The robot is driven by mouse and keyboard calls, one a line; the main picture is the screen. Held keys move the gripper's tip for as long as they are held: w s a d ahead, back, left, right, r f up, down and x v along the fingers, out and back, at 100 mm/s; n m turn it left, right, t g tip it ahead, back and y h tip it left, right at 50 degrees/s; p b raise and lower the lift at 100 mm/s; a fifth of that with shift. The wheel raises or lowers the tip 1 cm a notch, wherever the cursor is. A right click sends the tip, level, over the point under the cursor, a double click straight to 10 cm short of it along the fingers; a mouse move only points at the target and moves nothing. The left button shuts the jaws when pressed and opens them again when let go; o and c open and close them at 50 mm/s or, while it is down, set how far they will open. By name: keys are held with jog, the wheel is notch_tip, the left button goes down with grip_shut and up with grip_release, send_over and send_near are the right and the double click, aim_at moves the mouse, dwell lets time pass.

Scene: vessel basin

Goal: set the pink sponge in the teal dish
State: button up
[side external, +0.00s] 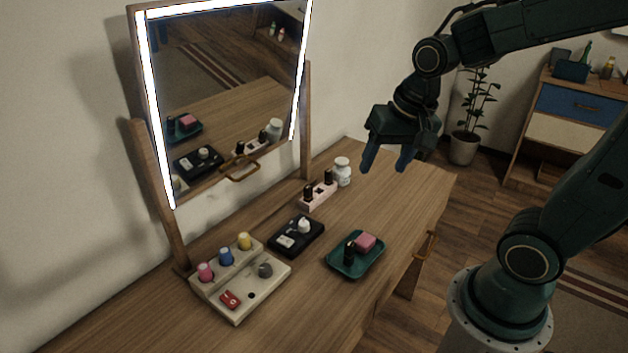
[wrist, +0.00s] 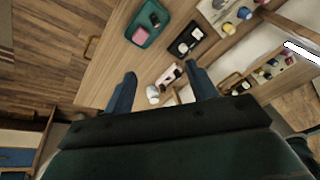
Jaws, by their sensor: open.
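The pink sponge (side external: 365,242) lies inside the teal dish (side external: 341,267), towards its far right part, next to a small dark bottle (side external: 350,252). In the wrist view the pink sponge (wrist: 140,34) also shows in the teal dish (wrist: 139,43), with the dark item beside it. My gripper (side external: 385,168) is open and empty, raised above the far right end of the wooden table.
A black tray (side external: 285,245) with a white item stands left of the dish. A pink holder (side external: 318,198) and white jar (side external: 342,172) stand near the lit mirror (side external: 225,90). The table (side external: 400,200) right of the dish is clear.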

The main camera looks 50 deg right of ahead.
jog(key=s+a+r+n+t, duration=0.2)
jog(key=s+a+r+n, duration=0.1)
jog(key=s+r+n, duration=0.2)
jog(key=shift+s+a+r+n, duration=0.35)
jog(key=shift+s+n, duration=0.95)
jog(key=shift+s, duration=0.45)
